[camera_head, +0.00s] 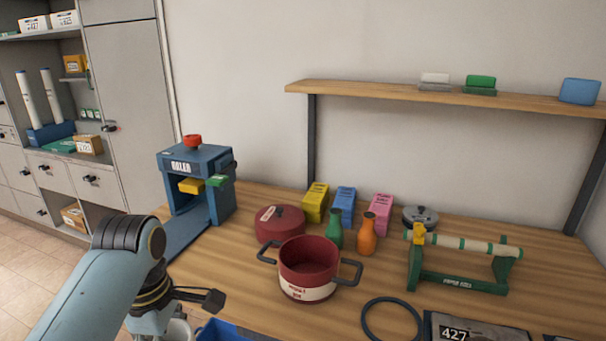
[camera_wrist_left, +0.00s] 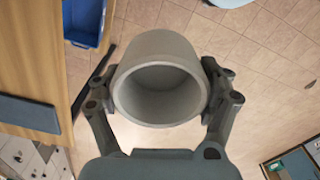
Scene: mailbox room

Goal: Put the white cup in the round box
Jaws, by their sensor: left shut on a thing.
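The white cup (camera_wrist_left: 160,80) is held between the two fingers of my left gripper (camera_wrist_left: 160,92), its open mouth facing the wrist camera. In the head view only a bit of the cup (camera_head: 180,332) shows under my left gripper (camera_head: 185,305), at the bottom edge. In the wrist view floor tiles lie behind the cup, beside the table edge. The open dark red round container (camera_head: 308,262) with two handles and a white label stands on the table, right of my left gripper and apart from it. Its inside looks empty. My right gripper is out of view.
A lidded red round pot (camera_head: 280,224) stands just behind the open one. A green bottle (camera_head: 335,232) and an orange bottle (camera_head: 367,236) stand beside them. A blue press (camera_head: 197,180) stands at the left. A blue bin (camera_head: 228,331) is near the front edge. A dark ring (camera_head: 391,300) lies right.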

